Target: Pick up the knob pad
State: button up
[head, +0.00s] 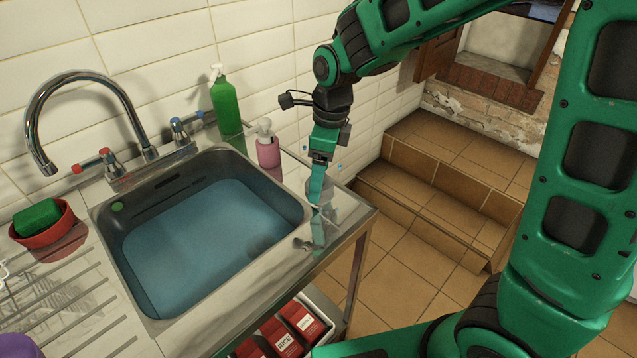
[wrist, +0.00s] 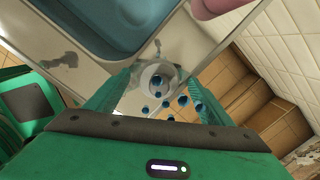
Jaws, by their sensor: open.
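A pale grey, rounded, partly see-through piece, which I take for the knob pad (wrist: 153,73), lies between my gripper's fingers in the wrist view. It has a dark blue round spot. In the head view it shows only as a pale shape (head: 327,193) by the fingers, over the sink's right corner. My gripper (head: 318,205) points down there, open, with a finger on each side of it in the wrist view (wrist: 160,88). I cannot tell whether the fingers touch it. Several small blue drops (wrist: 183,100) show around it.
The steel sink (head: 215,172) holds bluish water. A pink soap bottle (head: 268,152) and a green spray bottle (head: 226,108) stand behind its right corner. A red bowl (head: 45,238) with a green sponge (head: 37,217) is left. Steps (head: 430,205) rise beyond the counter's right edge.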

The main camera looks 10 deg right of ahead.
jog(key=c, duration=0.9)
jog(key=shift+r, duration=0.55)
notch_tip(320, 180, up, 3)
jog(key=shift+f, duration=0.1)
jog(key=s+a+r, duration=0.2)
jog(key=a, duration=0.1)
jog(key=s+a+r, duration=0.2)
jog(key=s+a, duration=0.1)
jog(key=s+a+r, duration=0.2)
jog(key=r, duration=0.1)
jog(key=shift+s+a, duration=0.4)
